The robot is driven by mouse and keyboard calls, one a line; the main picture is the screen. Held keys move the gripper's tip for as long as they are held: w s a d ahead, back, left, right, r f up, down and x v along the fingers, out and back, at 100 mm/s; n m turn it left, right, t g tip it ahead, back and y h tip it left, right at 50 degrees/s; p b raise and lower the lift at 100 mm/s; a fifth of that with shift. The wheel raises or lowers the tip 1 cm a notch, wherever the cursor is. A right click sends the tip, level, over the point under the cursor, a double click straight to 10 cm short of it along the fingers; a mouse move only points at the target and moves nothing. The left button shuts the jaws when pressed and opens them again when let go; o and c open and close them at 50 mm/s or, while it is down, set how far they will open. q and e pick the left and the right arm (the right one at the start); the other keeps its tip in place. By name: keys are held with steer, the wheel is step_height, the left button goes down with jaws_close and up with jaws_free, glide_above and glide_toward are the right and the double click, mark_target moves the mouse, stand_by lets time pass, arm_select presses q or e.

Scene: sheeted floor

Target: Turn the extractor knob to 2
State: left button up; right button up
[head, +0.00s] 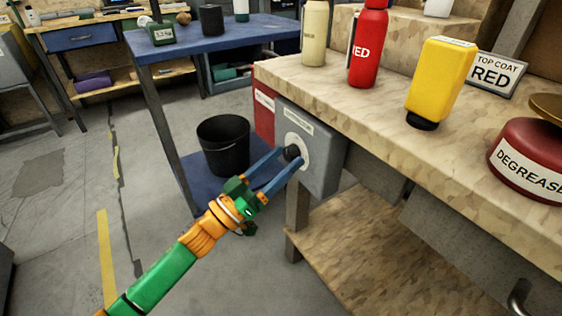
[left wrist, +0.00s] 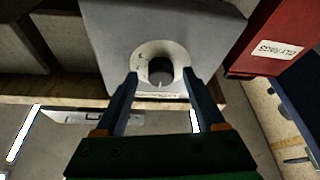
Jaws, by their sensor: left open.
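The extractor knob (head: 291,153) is a small black knob on a pale round dial (head: 303,144). The dial is on the front of a grey box (head: 321,158) fixed at the end of the workbench. My left gripper (head: 288,157) reaches the dial from the lower left, its blue fingers spread open around the knob. In the left wrist view the knob (left wrist: 161,69) sits between the two fingertips (left wrist: 160,73), with a visible gap on each side. A light pointer mark shows on the knob. The dial numbers are too small to read. My right gripper is not in view.
A red box (head: 264,103) is beside the grey box. The workbench (head: 330,85) bears a yellow bottle (head: 441,80), a red bottle (head: 369,45) and a red degreaser tin (head: 530,160). A black bucket (head: 224,147) stands on the blue cart's lower shelf (head: 200,185). Open floor lies at the left.

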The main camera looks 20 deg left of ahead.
arm_select(q)
jaws_close()
